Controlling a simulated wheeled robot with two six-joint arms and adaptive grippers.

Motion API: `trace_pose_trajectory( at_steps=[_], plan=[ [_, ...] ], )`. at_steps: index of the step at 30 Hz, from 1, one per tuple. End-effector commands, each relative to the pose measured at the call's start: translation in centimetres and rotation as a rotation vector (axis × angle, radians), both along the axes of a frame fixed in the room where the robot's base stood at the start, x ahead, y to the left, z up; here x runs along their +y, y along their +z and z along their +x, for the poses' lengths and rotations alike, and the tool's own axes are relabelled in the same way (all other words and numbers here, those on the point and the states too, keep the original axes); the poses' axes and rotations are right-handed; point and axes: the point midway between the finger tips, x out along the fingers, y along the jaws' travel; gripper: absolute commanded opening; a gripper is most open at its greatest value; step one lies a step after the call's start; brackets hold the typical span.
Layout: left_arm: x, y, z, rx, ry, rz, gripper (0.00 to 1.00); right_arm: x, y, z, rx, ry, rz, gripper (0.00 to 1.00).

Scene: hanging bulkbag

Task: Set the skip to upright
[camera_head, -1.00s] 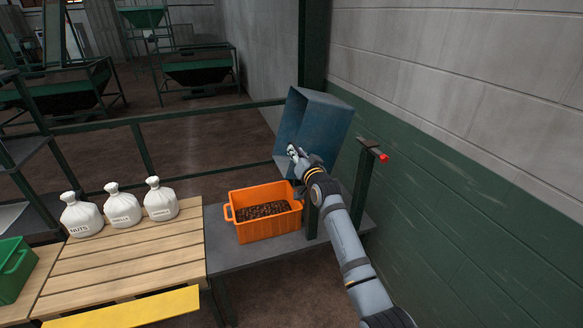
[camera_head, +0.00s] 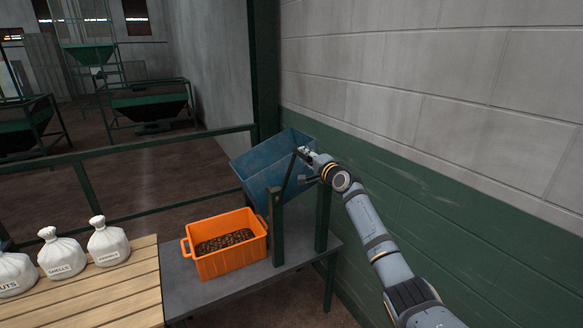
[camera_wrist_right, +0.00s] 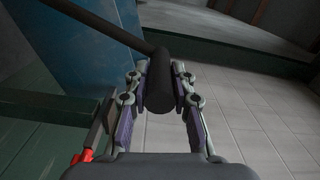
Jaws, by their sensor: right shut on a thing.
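The skip (camera_head: 265,178) is a blue metal bin hung between dark green posts above the grey bench. It leans to the left, towards the orange crate (camera_head: 228,261), and its open top partly shows. My right gripper (camera_head: 304,153) is at the skip's right side, shut on a dark handle bar. In the right wrist view the gripper (camera_wrist_right: 160,100) has the round end of the black handle (camera_wrist_right: 159,88) between its fingers, with the skip's blue side (camera_wrist_right: 85,45) behind. My left gripper is not in view.
The orange crate holds brown nuts and stands on the grey bench (camera_head: 205,290). White sacks (camera_head: 108,242) stand on a wooden pallet (camera_head: 120,285) at the left. A green and grey wall (camera_head: 430,190) is close on the right. A red knob (camera_wrist_right: 82,157) shows beside the gripper.

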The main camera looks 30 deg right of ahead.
Motion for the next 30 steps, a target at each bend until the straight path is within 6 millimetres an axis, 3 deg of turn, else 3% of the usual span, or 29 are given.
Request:
trace_pose_trajectory(
  at_steps=[1,3,12,30],
  plan=[
    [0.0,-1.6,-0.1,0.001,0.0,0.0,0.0,-0.9,-1.0,0.0,-0.002,-0.002,0.038,0.0],
    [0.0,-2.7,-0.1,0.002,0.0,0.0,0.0,-1.9,-1.5,0.1,0.001,-0.001,0.094,0.0],
    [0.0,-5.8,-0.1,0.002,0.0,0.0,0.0,-5.0,-3.1,0.2,0.008,0.002,0.275,0.0],
    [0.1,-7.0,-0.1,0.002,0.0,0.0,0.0,-6.4,-3.9,0.2,0.012,0.001,0.365,0.0]
  ],
)
